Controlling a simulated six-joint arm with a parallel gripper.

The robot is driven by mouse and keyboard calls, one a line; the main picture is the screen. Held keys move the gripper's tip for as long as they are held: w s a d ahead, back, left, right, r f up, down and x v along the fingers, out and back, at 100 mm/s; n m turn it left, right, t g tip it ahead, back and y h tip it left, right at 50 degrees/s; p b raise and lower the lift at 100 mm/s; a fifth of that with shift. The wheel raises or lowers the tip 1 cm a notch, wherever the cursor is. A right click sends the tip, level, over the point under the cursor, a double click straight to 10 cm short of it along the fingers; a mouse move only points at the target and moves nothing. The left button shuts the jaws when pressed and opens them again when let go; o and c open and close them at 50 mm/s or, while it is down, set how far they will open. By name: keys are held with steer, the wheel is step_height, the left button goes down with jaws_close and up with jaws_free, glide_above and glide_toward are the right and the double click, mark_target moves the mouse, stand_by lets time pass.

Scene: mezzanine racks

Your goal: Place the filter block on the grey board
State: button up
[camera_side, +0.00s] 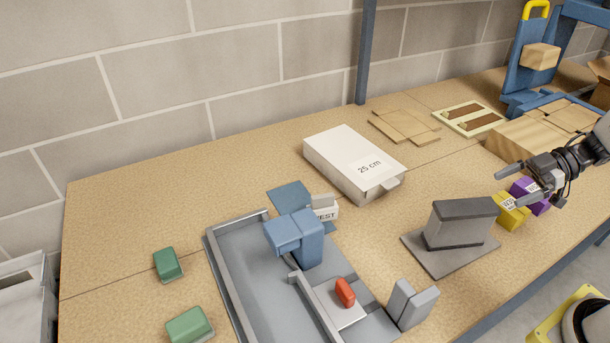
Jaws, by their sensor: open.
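A thin grey board (467,262) lies flat on the bench at right of centre. A grey block with a darker, overhanging top (461,223) stands upright on it; it looks like the filter block, though no label shows. My gripper (508,186) is at the right, open and empty, its fingers pointing left. It is to the right of and apart from the grey block. In the picture it overlaps a yellow labelled block (513,212) and a purple labelled block (530,190); I cannot tell its height above them.
A white box marked 25 cm (340,155) lies behind the board. A grey tray fixture (250,290) with a blue device (296,238) and red part (345,292) is front centre. Two green blocks (168,264) lie left. Cardboard pieces (405,126) are behind. The bench's left part is mostly clear.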

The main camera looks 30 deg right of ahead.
steer(key=shift+v, duration=1.45)
steer(key=w+a+r+m+t+h, duration=0.1)
steer(key=w+m+t+h, duration=0.2)
steer(key=w, duration=0.4)
steer(key=w+a+m+t+h, duration=0.1)
steer(key=w+a+t+h, duration=0.1)
steer(key=w+h, duration=0.3)
steer(key=m+g+h, duration=0.3)
steer(key=m+g, duration=0.4)
steer(key=m, duration=0.2)
glide_above(459, 224)
steer(key=s+a, duration=0.2)
steer(key=x, duration=0.3)
steer(key=shift+s+f, duration=0.15)
steer(key=shift+f, duration=0.25)
